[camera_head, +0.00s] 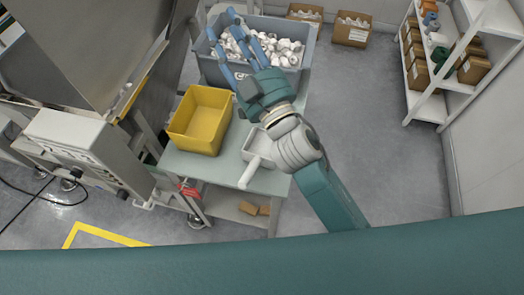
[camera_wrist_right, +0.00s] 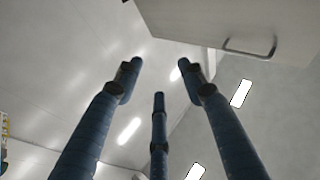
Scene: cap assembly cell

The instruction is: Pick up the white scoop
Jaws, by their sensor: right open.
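The white scoop (camera_head: 253,160) lies on the grey-green table (camera_head: 225,172), with its handle pointing toward the front and slightly left. Part of the scoop is hidden under my right wrist. My right gripper (camera_head: 230,42) is open and raised over the table, beyond the scoop, with its blue fingers pointing away near the grey bin. In the right wrist view my right gripper (camera_wrist_right: 158,80) shows spread fingers with nothing between them. My left gripper is not in view.
A yellow bin (camera_head: 186,115) stands left of the scoop. A grey bin (camera_head: 206,68) full of white caps is at the table's back. A steel machine (camera_head: 85,45) stands at left. A white shelf (camera_head: 428,107) with boxes is at right. Floor between table and shelf is clear.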

